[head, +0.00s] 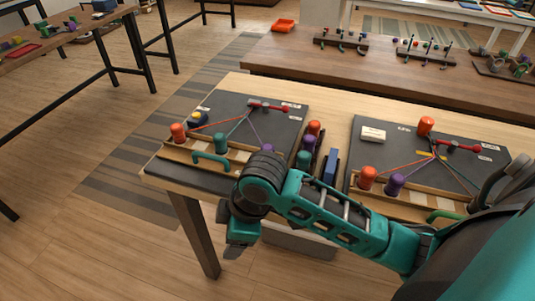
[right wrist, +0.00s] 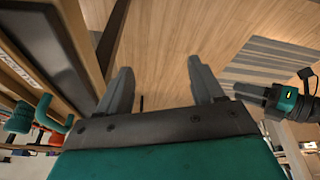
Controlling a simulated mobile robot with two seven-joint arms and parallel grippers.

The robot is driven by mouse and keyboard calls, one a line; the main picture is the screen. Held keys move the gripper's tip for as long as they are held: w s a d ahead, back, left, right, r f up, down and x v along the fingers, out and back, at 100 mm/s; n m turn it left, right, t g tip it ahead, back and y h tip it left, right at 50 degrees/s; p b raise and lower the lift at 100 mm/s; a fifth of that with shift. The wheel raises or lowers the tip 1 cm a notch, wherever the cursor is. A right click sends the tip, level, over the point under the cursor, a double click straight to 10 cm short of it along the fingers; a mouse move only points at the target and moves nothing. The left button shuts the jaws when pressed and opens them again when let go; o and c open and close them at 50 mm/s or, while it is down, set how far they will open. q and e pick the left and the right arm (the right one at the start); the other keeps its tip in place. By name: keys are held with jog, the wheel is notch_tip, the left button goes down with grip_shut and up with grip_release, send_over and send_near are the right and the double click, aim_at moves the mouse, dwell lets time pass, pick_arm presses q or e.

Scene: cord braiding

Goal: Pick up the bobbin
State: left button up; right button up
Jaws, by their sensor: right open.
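Several bobbins stand at two braiding boards on the light wood table. On the left board (head: 236,120) are an orange bobbin (head: 178,132), a green bobbin (head: 221,143) and a purple bobbin (head: 267,149), with coloured cords. Beside it is a group with an orange bobbin (head: 314,128) and a purple bobbin (head: 309,143). The right board has orange bobbins (head: 367,178) and a purple one (head: 395,185). My right gripper (head: 234,251) is off the table's front edge, apart from every bobbin. In the right wrist view its fingers (right wrist: 163,88) are open and empty, over floor.
My right forearm covers part of the table between the boards. A blue block (head: 331,165) stands there. Another table is at the far left. Floor is clear left of the table.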

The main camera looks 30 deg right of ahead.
jog(key=w+d+r+n, duration=0.1)
jog(key=w+d+r, duration=0.1)
jog(key=w, duration=0.1)
jog(key=w+d+r+n+g+h, duration=0.1)
jog(key=w+d+r+n, duration=0.1)
jog(key=w+d, duration=0.1)
jog(key=w+d+r+n+h, duration=0.1)
jog(key=w+d, duration=0.1)
jog(key=w, duration=0.1)
jog(key=shift+w+d+r+n+g, duration=0.25)
jog(key=shift+d+r+n+g, duration=0.05)
jog(key=shift+d+r+g, duration=0.1)
notch_tip(320, 180, up, 9)
send_over(268, 147)
jog(key=shift+g+h, duration=0.4)
jog(key=f, duration=0.6)
jog(key=shift+s+d+f+b, duration=0.1)
jog(key=shift+d+b, duration=0.1)
jog(key=shift+b, duration=0.2)
jog(key=shift+w+a+f+b, duration=0.1)
jog(key=shift+f+b, duration=0.1)
jog(key=shift+f, duration=1.35)
jog(key=shift+w+a+f+b, duration=0.1)
jog(key=shift+f+b, duration=0.05)
jog(key=shift+f, duration=1.35)
jog(key=c, duration=1.1)
jog(key=shift+c, duration=0.2)
